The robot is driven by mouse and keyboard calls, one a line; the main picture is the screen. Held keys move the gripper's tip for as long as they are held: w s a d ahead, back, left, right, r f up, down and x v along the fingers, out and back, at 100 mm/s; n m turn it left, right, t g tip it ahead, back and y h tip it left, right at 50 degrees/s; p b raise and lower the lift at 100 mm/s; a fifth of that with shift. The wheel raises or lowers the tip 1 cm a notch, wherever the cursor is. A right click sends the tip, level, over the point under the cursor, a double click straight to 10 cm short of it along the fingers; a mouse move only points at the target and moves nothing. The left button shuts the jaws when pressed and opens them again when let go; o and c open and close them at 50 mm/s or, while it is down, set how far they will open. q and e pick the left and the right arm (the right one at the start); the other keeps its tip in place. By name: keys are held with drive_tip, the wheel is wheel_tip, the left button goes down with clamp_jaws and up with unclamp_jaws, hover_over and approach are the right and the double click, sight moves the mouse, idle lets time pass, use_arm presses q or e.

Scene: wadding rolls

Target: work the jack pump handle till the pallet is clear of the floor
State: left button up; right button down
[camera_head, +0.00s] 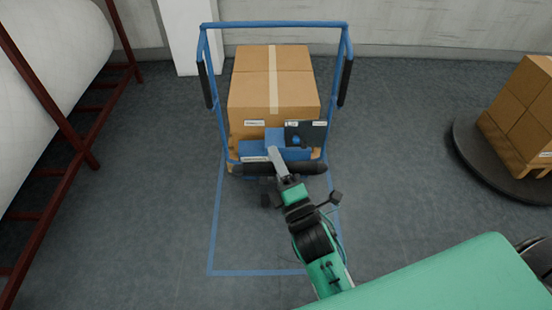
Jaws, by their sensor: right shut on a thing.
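A blue jack (260,149) stands at the front of a pallet load. Its pump handle (308,167) shows as a dark crossbar low at the front. My right gripper (277,160) reaches up from below and is shut on the handle, covering part of it. The pallet (233,167) shows only as a small strip under the brown cartons (274,88). Whether the pallet touches the floor cannot be told from this high view. My left gripper is not in view.
A blue tubular frame (275,24) with dark side sleeves surrounds the load. Blue floor lines (213,235) mark a bay. A red rack (48,98) with a white roll (50,60) stands left. Cartons on a dark round platform (470,160) stand right. Floor between is clear.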

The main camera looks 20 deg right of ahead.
drive_tip(key=shift+w+d+f, duration=0.1)
drive_tip(key=shift+w+f, duration=0.05)
drive_tip(key=shift+f, duration=0.55)
drive_tip(key=c, duration=1.5)
unclamp_jaws()
drive_tip(key=o, duration=0.3)
drive_tip(key=shift+w+f, duration=0.1)
drive_tip(key=shift+w, duration=0.1)
drive_tip(key=shift+o, duration=0.2)
drive_tip(key=shift+w, duration=0.1)
drive_tip(key=shift+r, duration=0.25)
